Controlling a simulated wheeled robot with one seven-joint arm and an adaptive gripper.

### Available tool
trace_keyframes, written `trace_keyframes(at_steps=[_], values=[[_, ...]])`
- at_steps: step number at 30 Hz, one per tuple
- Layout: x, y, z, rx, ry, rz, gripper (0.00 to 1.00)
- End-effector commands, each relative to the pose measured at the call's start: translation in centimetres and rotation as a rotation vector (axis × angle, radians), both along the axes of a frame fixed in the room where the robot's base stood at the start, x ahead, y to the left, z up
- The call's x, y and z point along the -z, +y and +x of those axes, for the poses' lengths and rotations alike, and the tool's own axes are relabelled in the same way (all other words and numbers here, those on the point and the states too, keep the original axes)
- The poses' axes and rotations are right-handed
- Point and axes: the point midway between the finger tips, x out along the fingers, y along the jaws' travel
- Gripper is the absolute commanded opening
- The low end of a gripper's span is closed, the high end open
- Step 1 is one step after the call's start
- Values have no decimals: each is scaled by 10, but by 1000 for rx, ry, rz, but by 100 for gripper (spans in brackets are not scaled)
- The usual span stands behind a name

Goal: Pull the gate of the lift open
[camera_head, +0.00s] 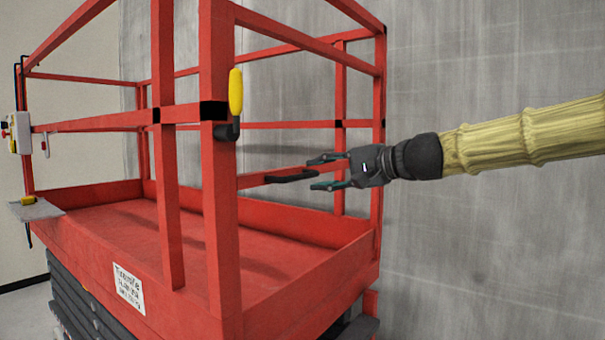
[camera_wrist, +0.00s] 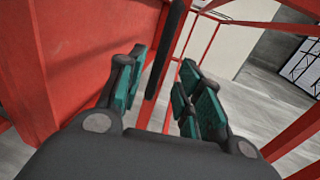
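The red lift (camera_head: 218,220) stands at left and centre in the head view, with a railed platform. A black bar handle (camera_head: 291,176) shows at its right end, among the red rails. I cannot tell exactly which frame is the gate. My gripper (camera_head: 318,173) comes in from the right, with its two fingers apart, one above the other, at the right end of the handle. In the wrist view a black bar (camera_wrist: 163,55), apparently this handle, runs between the fingers of my gripper (camera_wrist: 158,92). Gaps show beside it, so the fingers are not closed on it.
A yellow-gripped lever (camera_head: 236,92) is on the near corner post. A control box (camera_head: 21,132) hangs at the far left rail. A grey concrete wall (camera_head: 480,230) stands behind. In the wrist view a red panel (camera_wrist: 75,60) is close at left and red rails surround my gripper.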

Motion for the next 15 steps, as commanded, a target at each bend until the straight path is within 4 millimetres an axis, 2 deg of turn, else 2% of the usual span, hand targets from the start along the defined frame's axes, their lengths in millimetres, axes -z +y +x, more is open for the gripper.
trace_keyframes(at_steps=[9, 15], values=[[7, 30, 22, -1, 3, 0, 35], [11, 43, 31, 1, 2, 0, 35]])
